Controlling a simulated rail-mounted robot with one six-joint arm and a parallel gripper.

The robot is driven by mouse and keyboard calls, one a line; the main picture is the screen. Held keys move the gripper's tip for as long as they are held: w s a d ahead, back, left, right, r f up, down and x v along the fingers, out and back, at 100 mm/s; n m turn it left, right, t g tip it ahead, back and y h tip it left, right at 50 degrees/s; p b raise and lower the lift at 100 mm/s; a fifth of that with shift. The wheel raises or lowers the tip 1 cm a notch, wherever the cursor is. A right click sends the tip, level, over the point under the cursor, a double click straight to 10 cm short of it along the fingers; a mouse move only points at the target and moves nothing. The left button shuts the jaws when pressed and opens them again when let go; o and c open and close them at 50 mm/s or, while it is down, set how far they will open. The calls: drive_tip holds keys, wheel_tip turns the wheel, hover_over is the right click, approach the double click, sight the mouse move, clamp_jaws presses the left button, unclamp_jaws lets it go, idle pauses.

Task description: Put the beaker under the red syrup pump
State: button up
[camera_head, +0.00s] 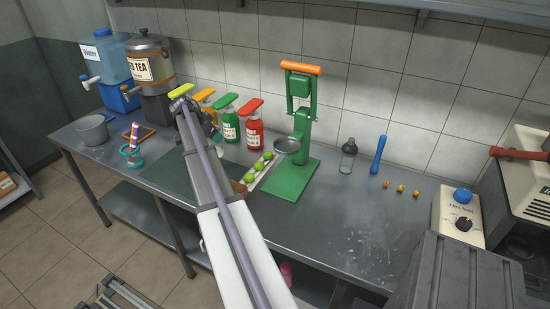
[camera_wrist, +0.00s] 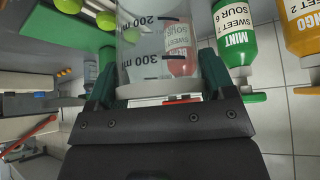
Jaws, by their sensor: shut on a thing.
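The clear beaker (camera_wrist: 150,25) with black volume marks fills the top middle of the wrist view. My gripper (camera_wrist: 163,78) is shut on it, with a dark green finger on either side. The red syrup bottle (camera_wrist: 181,42) shows through the beaker's clear wall. In the head view the red syrup pump (camera_head: 249,107) tops the red bottle (camera_head: 254,133) by the back wall. There my gripper and the beaker are mostly hidden by my arm, left of the red pump and near the green bottle. I cannot tell the beaker's exact distance from the red pump.
The green mint bottle (camera_head: 229,125) and the orange mango bottle (camera_wrist: 303,30) stand left of the red one. A tray of limes (camera_head: 260,166) and the green press (camera_head: 292,178) stand right and front. A shaker bottle (camera_head: 348,157) is farther right.

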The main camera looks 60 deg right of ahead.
sight(255, 130)
drive_tip(key=shift+s+d, duration=0.1)
drive_tip(key=shift+s, duration=0.1)
drive_tip(key=shift+f, duration=0.1)
drive_tip(key=s+d+f+b, duration=0.1)
drive_tip(key=d+f+b, duration=0.1)
drive_tip(key=d, duration=0.2)
drive_tip(key=s+d+f+b, duration=0.2)
drive_tip(key=d+f+b, duration=0.1)
drive_tip(key=d, duration=0.1)
drive_tip(key=s+d+f+b, duration=0.1)
drive_tip(key=d+f+b, duration=0.2)
drive_tip(key=d, duration=0.2)
drive_tip(key=shift+s+f, duration=0.15)
